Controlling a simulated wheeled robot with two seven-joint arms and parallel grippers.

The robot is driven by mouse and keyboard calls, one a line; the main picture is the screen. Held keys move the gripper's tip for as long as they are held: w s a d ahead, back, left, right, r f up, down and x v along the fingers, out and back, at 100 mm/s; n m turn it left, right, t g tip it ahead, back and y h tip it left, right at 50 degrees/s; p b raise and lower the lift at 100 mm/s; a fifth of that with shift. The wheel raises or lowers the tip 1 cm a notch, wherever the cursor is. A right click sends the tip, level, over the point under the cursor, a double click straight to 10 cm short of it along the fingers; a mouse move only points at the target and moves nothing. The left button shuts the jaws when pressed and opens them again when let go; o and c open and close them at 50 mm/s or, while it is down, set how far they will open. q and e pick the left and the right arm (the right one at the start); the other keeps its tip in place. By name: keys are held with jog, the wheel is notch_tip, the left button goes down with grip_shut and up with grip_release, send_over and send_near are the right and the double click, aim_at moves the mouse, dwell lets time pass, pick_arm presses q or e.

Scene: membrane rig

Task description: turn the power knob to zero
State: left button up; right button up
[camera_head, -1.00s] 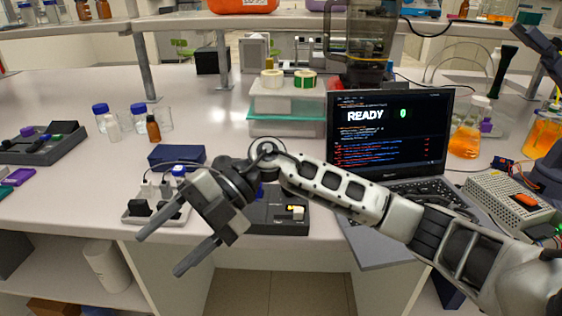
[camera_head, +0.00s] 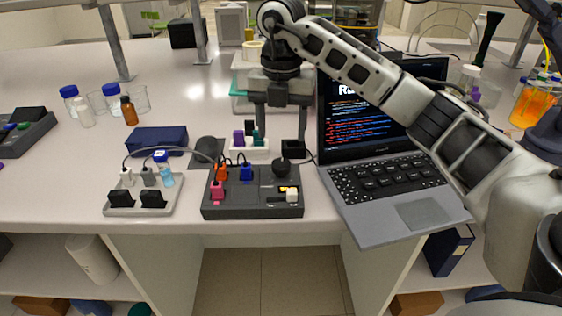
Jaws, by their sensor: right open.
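A dark power box (camera_head: 240,207) sits near the bench's front edge. It has red, pink and blue plugs on its top, a small lit yellow display (camera_head: 289,187) and a white button (camera_head: 292,196). A round black knob (camera_head: 282,171) stands at its back right; I cannot read its setting. My right gripper (camera_head: 281,128) points down with its fingers spread. It appears behind and above the knob in the picture, holding nothing, and does not touch the knob. My left gripper is not in view.
A laptop (camera_head: 352,215) stands open right of the box, under my right arm. A grey tray (camera_head: 170,207) with small bottles and black blocks is on the left, wired to the box. A small white rack (camera_head: 246,153) with coloured pieces stands behind the box.

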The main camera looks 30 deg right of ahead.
aim_at(281, 163)
notch_tip(281, 163, down, 8)
jog(key=shift+r, duration=0.1)
jog(key=c, duration=1)
